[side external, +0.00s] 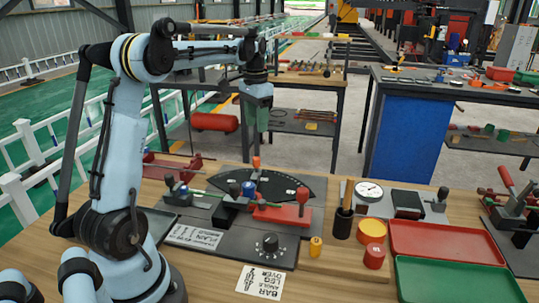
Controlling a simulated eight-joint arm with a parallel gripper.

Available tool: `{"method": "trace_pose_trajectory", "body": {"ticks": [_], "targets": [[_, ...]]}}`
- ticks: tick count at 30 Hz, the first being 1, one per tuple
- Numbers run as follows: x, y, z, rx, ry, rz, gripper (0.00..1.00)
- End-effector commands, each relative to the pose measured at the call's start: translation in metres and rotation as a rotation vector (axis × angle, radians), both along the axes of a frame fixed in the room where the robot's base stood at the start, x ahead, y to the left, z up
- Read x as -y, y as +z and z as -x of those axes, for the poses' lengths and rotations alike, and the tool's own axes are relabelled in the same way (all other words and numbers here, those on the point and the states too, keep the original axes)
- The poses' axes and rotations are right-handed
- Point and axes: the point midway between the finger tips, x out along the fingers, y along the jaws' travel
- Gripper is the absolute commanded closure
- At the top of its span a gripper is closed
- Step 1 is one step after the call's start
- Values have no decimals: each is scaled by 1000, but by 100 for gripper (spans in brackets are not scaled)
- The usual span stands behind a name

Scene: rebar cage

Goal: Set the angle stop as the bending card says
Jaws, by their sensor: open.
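A bending bench plate (235,258) stands on the wooden table, with a black fan-shaped angle scale (290,184) at its back. A red arm with an upright red handle (303,197) lies across the scale's front right; whether this is the angle stop I cannot tell. An orange-red knob (256,163) stands upright near the scale's middle. A white card (259,281) reading BAR, LEG, ANGLE and OVER lies in front; its values are too small to read. My gripper (254,147) is open, pointing down just above the orange-red knob; contact is unclear.
A black dial (270,243) and another printed card (193,236) are on the plate.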

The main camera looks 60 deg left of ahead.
Motion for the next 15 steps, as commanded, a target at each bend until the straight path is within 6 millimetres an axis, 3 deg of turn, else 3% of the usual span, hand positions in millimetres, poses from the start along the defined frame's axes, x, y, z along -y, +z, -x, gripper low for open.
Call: {"method": "trace_pose_trajectory", "body": {"ticks": [8,15], "targets": [[-4,-20,0,-7,0,4,50],[-4,-61,0,-6,1,4,50]]}}
